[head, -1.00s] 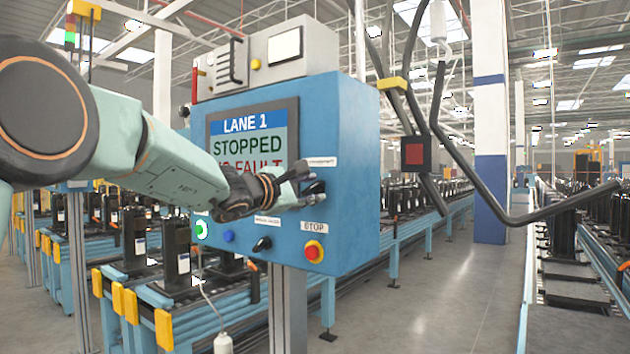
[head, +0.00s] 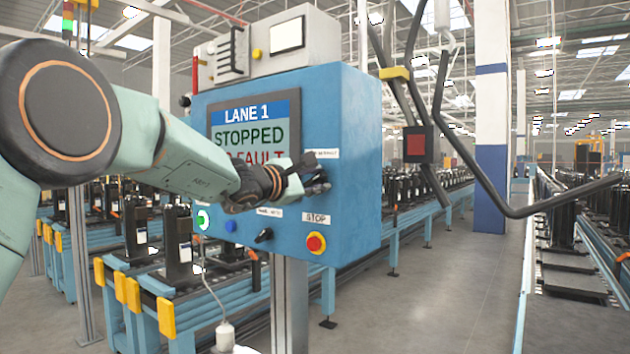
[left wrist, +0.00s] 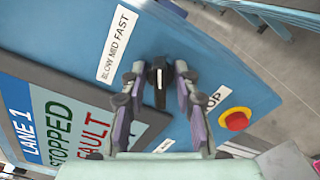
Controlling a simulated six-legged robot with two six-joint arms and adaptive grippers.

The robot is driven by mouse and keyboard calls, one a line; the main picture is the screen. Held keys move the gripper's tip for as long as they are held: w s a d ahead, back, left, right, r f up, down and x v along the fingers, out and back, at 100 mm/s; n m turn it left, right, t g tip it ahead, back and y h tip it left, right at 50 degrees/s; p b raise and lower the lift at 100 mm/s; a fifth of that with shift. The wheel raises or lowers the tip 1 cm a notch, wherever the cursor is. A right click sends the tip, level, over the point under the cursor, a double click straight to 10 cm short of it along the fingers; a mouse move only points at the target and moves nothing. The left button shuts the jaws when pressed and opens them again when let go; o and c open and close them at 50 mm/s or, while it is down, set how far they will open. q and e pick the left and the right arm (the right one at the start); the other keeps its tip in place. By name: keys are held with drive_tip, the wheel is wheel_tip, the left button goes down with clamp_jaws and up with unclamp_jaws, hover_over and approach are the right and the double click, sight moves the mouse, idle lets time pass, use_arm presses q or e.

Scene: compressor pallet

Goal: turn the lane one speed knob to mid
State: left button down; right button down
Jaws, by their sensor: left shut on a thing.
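The lane one speed knob (left wrist: 158,82) is black with a pale pointer line and sits on the blue panel in the left wrist view. Its white SLOW MID FAST label (left wrist: 117,43) is beside it; that label also shows in the head view (head: 322,154). My left gripper (left wrist: 158,88) is shut on the knob, one finger on each side. In the head view the left gripper (head: 318,178) is against the panel front and hides the knob. I cannot tell which mark the pointer faces. My right gripper is in neither view.
The blue control box (head: 345,215) carries a screen (head: 252,135) reading LANE 1 STOPPED. Below are a red stop button (head: 315,243), a black selector (head: 263,236), a blue button (head: 231,226) and a green-lit button (head: 203,220). A hanging red-faced box (head: 416,146) is at right.

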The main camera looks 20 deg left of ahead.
use_arm(q)
drive_tip(key=shift+a+f+n, duration=0.1)
drive_tip(key=shift+f+n, duration=0.15)
drive_tip(key=shift+n, duration=0.05)
drive_tip(key=shift+n+b, duration=0.8)
drive_tip(key=shift+n, duration=0.4)
drive_tip(key=n, duration=0.3)
drive_tip(key=shift+w+f+n+b, duration=0.1)
drive_tip(key=shift+f+n+b, duration=0.05)
drive_tip(key=shift+n+b, duration=0.15)
drive_tip(key=shift+a+n, duration=0.15)
drive_tip(key=shift+n, duration=2.45)
drive_tip(key=c, duration=1.4)
unclamp_jaws()
drive_tip(key=shift+c, duration=0.2)
drive_tip(key=shift+o, duration=0.3)
drive_tip(key=shift+a+r, duration=0.1)
drive_tip(key=shift+r, duration=0.15)
